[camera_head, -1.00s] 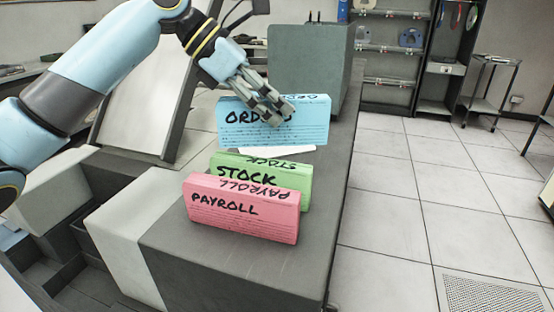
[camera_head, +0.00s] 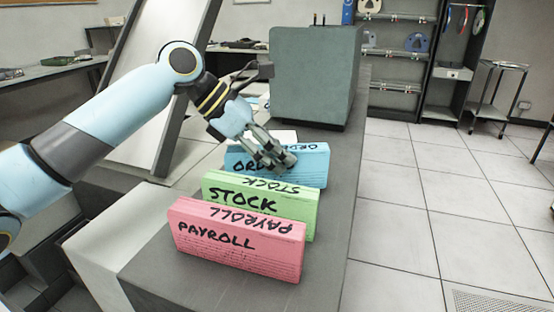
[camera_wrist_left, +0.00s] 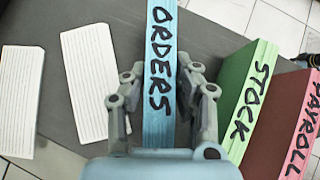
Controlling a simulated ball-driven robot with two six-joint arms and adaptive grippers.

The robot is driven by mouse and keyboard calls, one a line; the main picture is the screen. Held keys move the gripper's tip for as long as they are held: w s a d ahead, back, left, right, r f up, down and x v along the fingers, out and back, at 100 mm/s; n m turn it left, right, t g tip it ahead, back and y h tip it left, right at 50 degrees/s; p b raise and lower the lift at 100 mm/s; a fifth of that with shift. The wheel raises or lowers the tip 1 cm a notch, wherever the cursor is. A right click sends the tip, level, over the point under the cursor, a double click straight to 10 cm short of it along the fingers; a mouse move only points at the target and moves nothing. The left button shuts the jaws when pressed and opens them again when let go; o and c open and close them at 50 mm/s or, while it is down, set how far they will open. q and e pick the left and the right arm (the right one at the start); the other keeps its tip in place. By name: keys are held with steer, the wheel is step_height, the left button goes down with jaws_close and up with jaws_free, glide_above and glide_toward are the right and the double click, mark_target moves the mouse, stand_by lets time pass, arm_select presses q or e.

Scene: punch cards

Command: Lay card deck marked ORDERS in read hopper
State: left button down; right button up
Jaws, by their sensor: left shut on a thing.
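The blue card deck marked ORDERS (camera_head: 312,166) stands on edge behind the other decks in the head view. My left gripper (camera_head: 277,160) reaches it from the upper left and is shut on it. In the left wrist view the ORDERS deck (camera_wrist_left: 160,95) stands between the two fingers of my left gripper (camera_wrist_left: 163,82), one on each side. Its lower edge is hidden in the head view, so I cannot tell whether it touches the counter. I cannot make out the read hopper for certain. My right gripper is not in view.
The green STOCK deck (camera_head: 262,205) and the pink PAYROLL deck (camera_head: 238,240) stand in front on the dark counter (camera_head: 335,215). Loose white cards (camera_wrist_left: 90,80) lie beside the ORDERS deck. A grey-green box (camera_head: 315,75) stands behind. Open floor is at right.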

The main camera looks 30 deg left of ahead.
arm_select(q)
steer(key=shift+f, duration=0.55)
steer(key=c, duration=1)
jaws_free()
steer(key=shift+c, duration=0.2)
